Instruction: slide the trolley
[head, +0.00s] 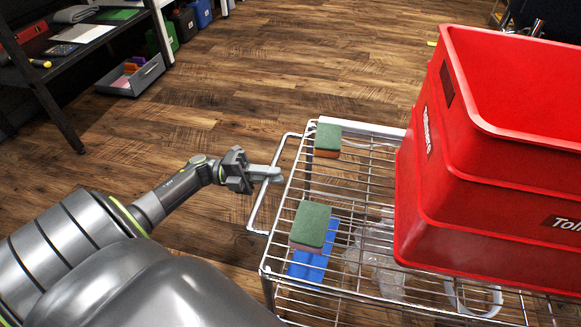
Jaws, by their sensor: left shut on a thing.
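The trolley (352,186) is a chrome wire-shelf cart at the lower right, with a bent rail handle (256,215) on its left end. My left gripper (272,176) is at this handle, its fingers shut on the rail near its upper part. On the trolley's top shelf stands a large red crate (480,190). Two green-and-orange sponges lie on the shelf, one at the far corner (327,139) and one nearer (312,226). My right gripper is not in view.
A blue item (309,265) and clear items show through the wires. A black shelf unit (98,45) stands at the upper left, with a grey bin (143,78) on the floor by it. Wooden floor (270,70) is clear beyond the trolley and left of it.

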